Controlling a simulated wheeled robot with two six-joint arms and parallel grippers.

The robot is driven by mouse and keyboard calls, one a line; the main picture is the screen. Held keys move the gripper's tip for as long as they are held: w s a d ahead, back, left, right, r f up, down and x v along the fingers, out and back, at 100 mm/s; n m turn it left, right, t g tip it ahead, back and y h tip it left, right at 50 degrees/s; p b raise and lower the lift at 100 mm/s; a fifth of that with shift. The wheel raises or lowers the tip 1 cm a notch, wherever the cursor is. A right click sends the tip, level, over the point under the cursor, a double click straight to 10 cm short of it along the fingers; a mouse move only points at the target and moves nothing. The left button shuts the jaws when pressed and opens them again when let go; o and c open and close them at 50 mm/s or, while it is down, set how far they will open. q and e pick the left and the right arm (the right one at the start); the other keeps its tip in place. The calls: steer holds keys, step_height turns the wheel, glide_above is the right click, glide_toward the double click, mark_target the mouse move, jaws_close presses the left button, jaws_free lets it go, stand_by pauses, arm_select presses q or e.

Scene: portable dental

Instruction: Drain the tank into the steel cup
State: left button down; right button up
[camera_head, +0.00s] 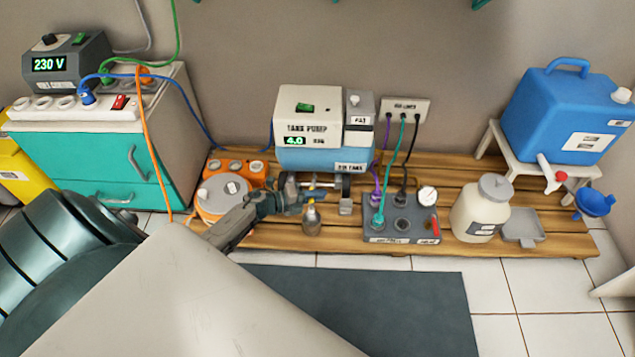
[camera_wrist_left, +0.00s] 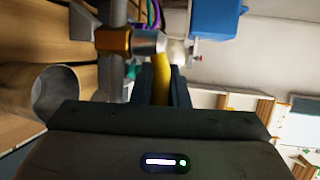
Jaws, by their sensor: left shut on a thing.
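The tank pump (camera_head: 308,108) stands on the wooden pallet with its light blue air tank (camera_head: 305,158) underneath; its display reads 4.0. My left gripper (camera_head: 303,199) is low in front of the tank. In the left wrist view it is shut on a yellow valve lever (camera_wrist_left: 162,78), beside a brass-coloured valve body (camera_wrist_left: 113,40) on a metal pipe. The steel cup (camera_head: 312,222) stands upright on the pallet just below the gripper, close to the valve; its open rim also shows in the left wrist view (camera_wrist_left: 56,94). My right gripper is not in view.
A control box (camera_head: 402,222) with cables and a gauge sits right of the cup. A white jar (camera_head: 480,212), a small grey tray (camera_head: 522,227) and a blue water can (camera_head: 563,115) stand farther right. A dark mat (camera_head: 400,300) lies in front.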

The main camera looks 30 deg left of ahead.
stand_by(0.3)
arm_select(q)
steer(key=c, duration=1.4)
jaws_free()
steer(key=shift+a, duration=0.1)
